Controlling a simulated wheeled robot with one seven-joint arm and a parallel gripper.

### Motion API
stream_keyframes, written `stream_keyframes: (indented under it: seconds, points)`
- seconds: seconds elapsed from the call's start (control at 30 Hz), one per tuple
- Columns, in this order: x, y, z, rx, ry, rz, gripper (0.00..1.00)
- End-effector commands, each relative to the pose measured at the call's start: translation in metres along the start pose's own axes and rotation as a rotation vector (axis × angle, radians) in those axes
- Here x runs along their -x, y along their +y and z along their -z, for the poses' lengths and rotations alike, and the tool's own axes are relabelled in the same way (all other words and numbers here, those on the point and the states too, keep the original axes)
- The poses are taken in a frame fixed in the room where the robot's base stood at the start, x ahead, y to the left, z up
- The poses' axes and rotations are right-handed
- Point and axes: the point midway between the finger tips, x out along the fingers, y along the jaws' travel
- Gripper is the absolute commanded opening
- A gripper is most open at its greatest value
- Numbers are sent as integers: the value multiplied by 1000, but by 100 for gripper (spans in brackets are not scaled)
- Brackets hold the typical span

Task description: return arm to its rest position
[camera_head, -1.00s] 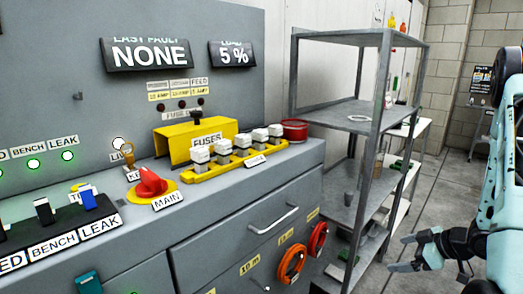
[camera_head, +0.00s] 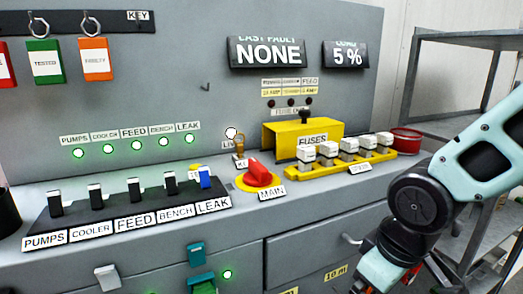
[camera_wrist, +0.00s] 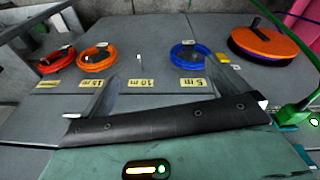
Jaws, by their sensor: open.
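My arm (camera_head: 472,165) shows at the right of the head view, bent at a dark round joint. Its lower part reaches down past the bottom edge, in front of the cabinet's right side, and the gripper end is out of that view. In the wrist view my gripper (camera_wrist: 162,68) shows two grey fingers spread wide apart on a dark bar. Nothing is between the fingers. Beyond them is the grey cabinet face with labelled cable coils, apart from the fingers as far as I can tell.
The cabinet top holds a switch row (camera_head: 130,207), a red main knob (camera_head: 260,174), a yellow fuse rack (camera_head: 345,160) and a red bowl (camera_head: 405,140). A metal shelf (camera_head: 460,37) stands behind my arm. Orange coils (camera_wrist: 93,60), a blue coil (camera_wrist: 190,54) and a large orange reel (camera_wrist: 275,46) show ahead.

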Motion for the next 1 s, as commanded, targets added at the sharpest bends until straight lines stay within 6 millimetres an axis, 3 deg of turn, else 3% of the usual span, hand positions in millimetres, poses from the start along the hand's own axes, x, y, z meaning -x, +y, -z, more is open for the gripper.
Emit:
stream_keyframes:
  seconds: [0.03, 0.1, 0.3, 0.67, 1.0]
  points:
    - [8, -23, -8, 22, -22, 20, 100]
    - [16, -48, -20, 37, -58, 48, 100]
    - [40, -107, -59, 90, -155, 119, 100]
    - [118, -96, -40, 75, -152, 115, 100]
    - [214, -89, -22, 73, -152, 114, 100]
